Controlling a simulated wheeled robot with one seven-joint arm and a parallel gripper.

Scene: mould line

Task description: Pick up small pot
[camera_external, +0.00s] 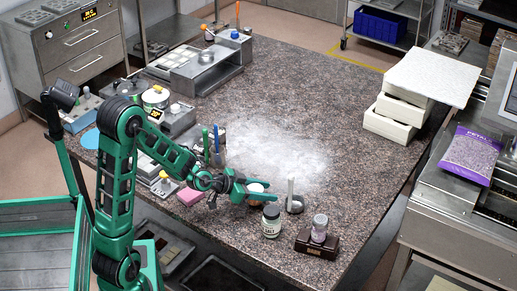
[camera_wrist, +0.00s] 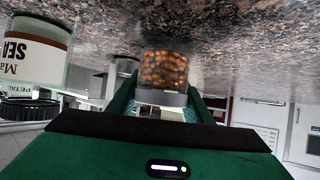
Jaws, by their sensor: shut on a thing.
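The small pot (camera_wrist: 164,70) has a brown, mottled body and a pale grey lid. In the wrist view, which is upside down, it sits between the two green fingers of my gripper (camera_wrist: 161,98). In the external view my gripper (camera_external: 262,191) reaches low over the front of the stone worktop, its fingers on either side of the pot, whose pale top (camera_external: 256,187) shows between them. The gripper is shut on the pot. The pot looks upright; I cannot tell whether its base touches the worktop.
A grey holder with a pale handle (camera_external: 294,202) is just right. A brown stand (camera_external: 317,244) holds another jar. The worktop's right middle (camera_external: 345,130) is clear.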

